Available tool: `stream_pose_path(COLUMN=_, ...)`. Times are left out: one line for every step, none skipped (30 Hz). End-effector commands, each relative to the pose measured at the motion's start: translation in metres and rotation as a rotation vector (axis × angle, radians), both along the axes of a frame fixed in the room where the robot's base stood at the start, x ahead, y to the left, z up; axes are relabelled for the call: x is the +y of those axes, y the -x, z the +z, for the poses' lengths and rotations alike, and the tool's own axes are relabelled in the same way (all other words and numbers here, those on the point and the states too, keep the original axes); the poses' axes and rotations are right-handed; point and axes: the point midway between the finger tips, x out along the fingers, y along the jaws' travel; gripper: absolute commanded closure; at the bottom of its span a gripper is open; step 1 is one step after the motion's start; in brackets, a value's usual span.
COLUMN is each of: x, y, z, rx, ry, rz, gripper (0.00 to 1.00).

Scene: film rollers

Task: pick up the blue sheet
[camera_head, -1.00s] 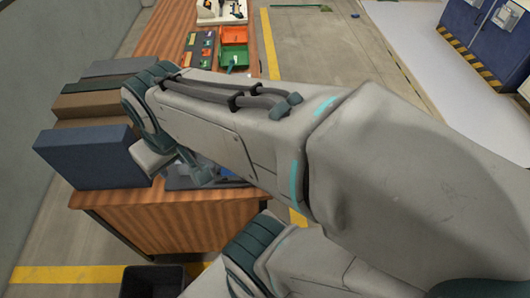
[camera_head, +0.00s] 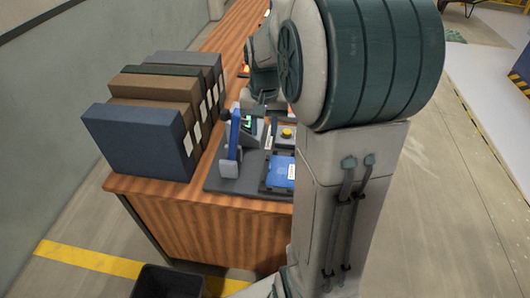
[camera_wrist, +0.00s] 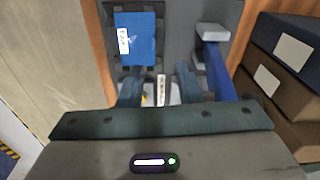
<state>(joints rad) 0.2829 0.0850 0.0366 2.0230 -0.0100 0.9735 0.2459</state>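The blue sheet (camera_head: 281,170) with a white label lies in a dark holder on the grey board at the near end of the wooden bench. It also shows at the upper left of the wrist view (camera_wrist: 141,50). My gripper (camera_wrist: 160,88) is open, with its two dark fingers apart. In the wrist view the sheet lies beyond the left fingertip, apart from the gap between the fingers. A small white labelled strip shows between the fingers. I see no sheet held. In the head view my arm hides the gripper and part of the board.
A blue upright lever device (camera_head: 232,145) stands beside the sheet; it also shows right of the fingers in the wrist view (camera_wrist: 217,68). Several large binders (camera_head: 135,145) line the bench's left side. A yellow button (camera_head: 287,132) sits behind the sheet. A black bin (camera_head: 168,281) stands on the floor.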

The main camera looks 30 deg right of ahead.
Motion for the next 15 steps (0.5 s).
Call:
stream_pose_path(x=-0.010, y=-0.008, z=-0.021, rx=0.018, ry=-0.007, rz=-0.030, gripper=0.68)
stream_pose_path(x=-0.014, y=-0.012, z=-0.027, rx=0.026, ry=-0.010, rz=-0.044, gripper=0.68)
stream_pose_path(x=-0.019, y=-0.016, z=-0.034, rx=0.034, ry=-0.013, rz=-0.061, gripper=0.68)
stream_pose_path(x=-0.022, y=-0.019, z=-0.038, rx=0.039, ry=-0.015, rz=-0.072, gripper=0.68)
stream_pose_path(x=-0.025, y=-0.021, z=-0.042, rx=0.044, ry=-0.017, rz=-0.082, gripper=0.68)
stream_pose_path(x=-0.028, y=-0.023, z=-0.046, rx=0.048, ry=-0.019, rz=-0.092, gripper=0.68)
stream_pose_path(x=-0.030, y=-0.025, z=-0.049, rx=0.052, ry=-0.021, rz=-0.097, gripper=0.68)
stream_pose_path(x=-0.031, y=-0.026, z=-0.051, rx=0.054, ry=-0.022, rz=-0.102, gripper=0.68)
stream_pose_path(x=-0.032, y=-0.027, z=-0.054, rx=0.056, ry=-0.022, rz=-0.106, gripper=0.68)
stream_pose_path(x=-0.033, y=-0.027, z=-0.057, rx=0.058, ry=-0.023, rz=-0.108, gripper=0.68)
stream_pose_path(x=-0.033, y=-0.028, z=-0.061, rx=0.059, ry=-0.024, rz=-0.109, gripper=0.68)
stream_pose_path(x=-0.033, y=-0.027, z=-0.068, rx=0.060, ry=-0.025, rz=-0.109, gripper=0.68)
stream_pose_path(x=-0.033, y=-0.027, z=-0.073, rx=0.062, ry=-0.024, rz=-0.109, gripper=0.68)
stream_pose_path(x=-0.033, y=-0.027, z=-0.078, rx=0.060, ry=-0.025, rz=-0.109, gripper=0.68)
stream_pose_path(x=-0.033, y=-0.027, z=-0.087, rx=0.061, ry=-0.025, rz=-0.109, gripper=0.68)
